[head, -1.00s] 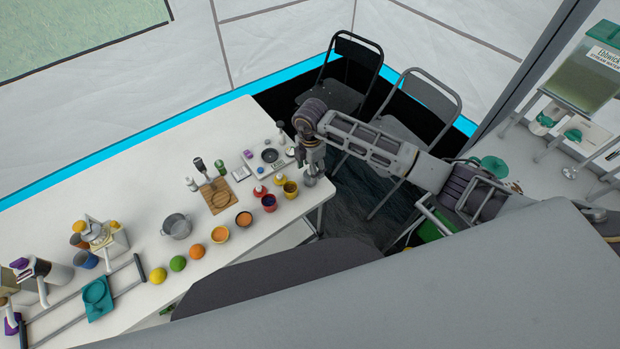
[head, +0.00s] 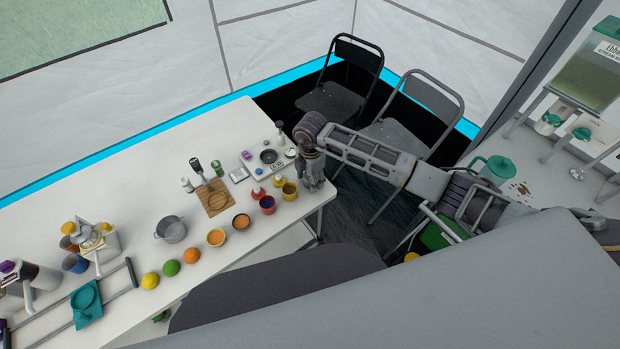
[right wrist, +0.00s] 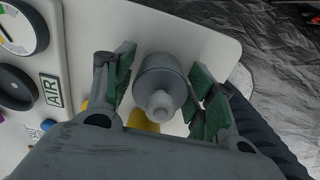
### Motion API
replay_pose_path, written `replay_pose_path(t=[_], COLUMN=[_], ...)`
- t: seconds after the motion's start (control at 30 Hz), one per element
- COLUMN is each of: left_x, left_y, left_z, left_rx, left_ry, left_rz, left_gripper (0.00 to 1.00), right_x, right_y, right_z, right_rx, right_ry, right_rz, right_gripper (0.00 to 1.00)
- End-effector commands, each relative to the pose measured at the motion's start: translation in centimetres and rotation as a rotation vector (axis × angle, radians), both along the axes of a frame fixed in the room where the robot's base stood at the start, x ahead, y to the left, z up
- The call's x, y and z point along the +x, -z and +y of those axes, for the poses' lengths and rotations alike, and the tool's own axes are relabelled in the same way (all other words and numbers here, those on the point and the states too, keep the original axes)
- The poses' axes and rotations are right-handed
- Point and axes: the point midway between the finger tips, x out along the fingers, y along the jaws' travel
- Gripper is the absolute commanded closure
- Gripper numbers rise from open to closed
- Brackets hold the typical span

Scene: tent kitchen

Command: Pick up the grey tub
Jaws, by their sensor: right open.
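A grey round object with a stepped, narrower top, which looks like the grey tub (right wrist: 160,82), stands upright near the table's right end in the right wrist view. My right gripper (right wrist: 166,98) is open, with its green-padded fingers on either side of the tub. I cannot tell whether the pads touch it. In the head view my right gripper (head: 312,174) is over the table's right corner and mostly hides the tub. My left gripper is not in view.
A grey pot (head: 171,230) and fruit stand further left. The table's edge is close on the right.

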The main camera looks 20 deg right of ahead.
Motion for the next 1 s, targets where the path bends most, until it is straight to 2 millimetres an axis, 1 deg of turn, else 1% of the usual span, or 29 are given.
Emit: replay_pose_path(t=[0.17, 0.4, 0.67, 1.0], left_x=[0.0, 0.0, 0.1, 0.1], left_y=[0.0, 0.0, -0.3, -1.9], left_z=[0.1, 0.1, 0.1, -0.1], left_rx=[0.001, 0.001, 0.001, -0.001], left_ry=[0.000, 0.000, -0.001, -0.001], left_rz=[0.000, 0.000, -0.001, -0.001], left_gripper=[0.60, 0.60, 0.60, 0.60], right_x=[0.0, 0.0, 0.0, 0.0], right_y=[0.0, 0.0, -0.4, -2.5], right_z=[0.0, 0.0, 0.0, 0.0], right_rx=[0.000, 0.000, 0.000, 0.000], right_ry=[0.000, 0.000, 0.000, -0.001], right_rz=[0.000, 0.000, -0.001, -0.001], right_gripper=[0.45, 0.73, 0.73, 0.73])
